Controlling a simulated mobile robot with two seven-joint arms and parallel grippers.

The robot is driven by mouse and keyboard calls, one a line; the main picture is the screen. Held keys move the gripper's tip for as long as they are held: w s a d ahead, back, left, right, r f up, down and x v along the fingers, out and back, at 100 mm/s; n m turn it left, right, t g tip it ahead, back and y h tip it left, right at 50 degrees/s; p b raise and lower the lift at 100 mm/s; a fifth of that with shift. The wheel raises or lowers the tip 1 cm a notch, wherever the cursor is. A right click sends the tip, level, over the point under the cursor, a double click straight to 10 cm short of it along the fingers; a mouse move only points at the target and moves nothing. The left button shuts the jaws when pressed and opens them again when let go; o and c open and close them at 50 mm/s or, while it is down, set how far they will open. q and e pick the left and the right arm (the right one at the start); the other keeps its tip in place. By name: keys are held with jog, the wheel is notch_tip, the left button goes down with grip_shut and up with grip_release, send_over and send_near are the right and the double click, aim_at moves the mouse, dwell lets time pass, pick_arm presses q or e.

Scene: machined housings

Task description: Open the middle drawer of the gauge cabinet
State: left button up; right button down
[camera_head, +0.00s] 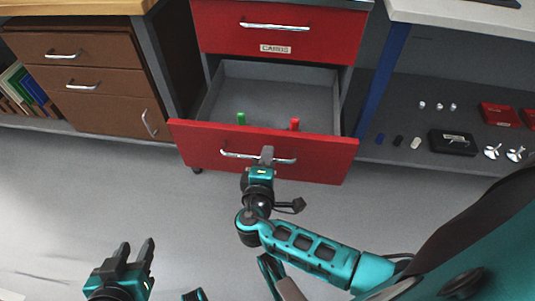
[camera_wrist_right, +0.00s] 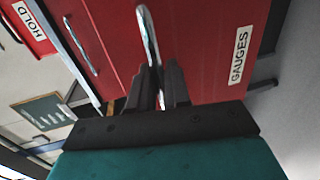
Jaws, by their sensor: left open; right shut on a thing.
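The red gauge cabinet (camera_head: 275,28) stands at the back centre. The drawer below its top drawer is pulled out, with its grey inside (camera_head: 275,97) showing. A small green item (camera_head: 241,118) and a small red item (camera_head: 294,124) are in it near the front. My right gripper (camera_head: 267,155) is shut on the silver bar handle (camera_head: 232,154) of this drawer. The wrist view shows the handle (camera_wrist_right: 147,35) between its fingers (camera_wrist_right: 162,82) and a "GAUGES" label (camera_wrist_right: 239,56) on the front. My left gripper (camera_head: 134,252) is open and empty above the floor, lower left.
A brown drawer cabinet (camera_head: 95,75) stands left, with books (camera_head: 30,88) beside it. At right, a low shelf under a white bench (camera_head: 470,17) holds a black case (camera_head: 452,142), red boxes (camera_head: 497,114) and small parts. The grey floor (camera_head: 190,220) ahead is clear.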

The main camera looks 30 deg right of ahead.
dwell(0.3)
jog(key=c, duration=1.3)
grip_release()
jog(key=shift+c, duration=0.2)
pick_arm(q)
jog(key=shift+a, duration=0.1)
